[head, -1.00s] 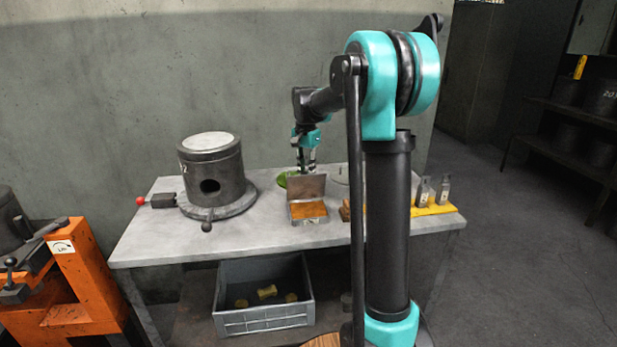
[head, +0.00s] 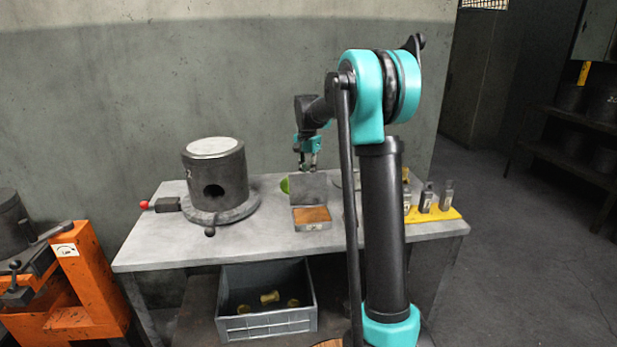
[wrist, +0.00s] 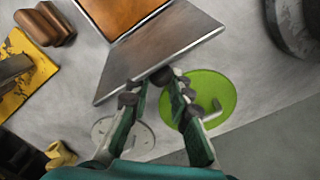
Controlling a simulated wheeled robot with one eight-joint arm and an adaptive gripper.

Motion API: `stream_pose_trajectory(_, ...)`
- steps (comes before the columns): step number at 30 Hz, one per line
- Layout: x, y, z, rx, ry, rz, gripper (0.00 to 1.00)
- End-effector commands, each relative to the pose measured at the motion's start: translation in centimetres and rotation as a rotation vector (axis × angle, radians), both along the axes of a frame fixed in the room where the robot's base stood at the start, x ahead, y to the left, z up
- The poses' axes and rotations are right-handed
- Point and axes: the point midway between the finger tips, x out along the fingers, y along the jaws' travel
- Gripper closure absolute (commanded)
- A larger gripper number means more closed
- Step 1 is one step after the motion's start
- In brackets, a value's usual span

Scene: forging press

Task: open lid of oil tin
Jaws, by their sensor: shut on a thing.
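The oil tin (head: 312,225) is a small flat metal box with an orange-brown inside, on the grey table. Its lid (head: 307,190) stands up, hinged open at the back of the tin. In the wrist view the lid (wrist: 158,52) is a grey plate and part of the tin (wrist: 122,10) shows at the top edge. My gripper (head: 307,168) reaches down from above and behind to the lid's upper edge. In the wrist view my gripper's fingertips (wrist: 152,88) are at that free edge, shut on the lid. The exact contact is partly hidden by the fingers.
A green disc (wrist: 215,98) and a pale holed disc (wrist: 122,138) lie near the fingers. A dark cylindrical furnace (head: 216,175) stands left of the tin. A yellow tray (head: 437,215) with bottles is at right. A grey crate (head: 266,325) sits below the table.

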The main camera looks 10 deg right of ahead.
Motion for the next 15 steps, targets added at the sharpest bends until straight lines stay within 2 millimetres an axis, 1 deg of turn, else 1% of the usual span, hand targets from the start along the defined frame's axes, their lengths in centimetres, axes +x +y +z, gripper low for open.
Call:
stream_pose_trajectory(1, 0.43, 0.85, -0.24, 0.013, -0.013, 0.007, 1.0)
stream_pose_trajectory(9, 0.45, 0.85, -0.3, 0.013, -0.013, 0.006, 1.0)
stream_pose_trajectory(10, 0.45, 0.85, -0.3, 0.013, -0.013, 0.006, 0.79)
stream_pose_trajectory(15, 0.36, 0.8, -0.34, 0.012, -0.012, 0.006, 0.58)
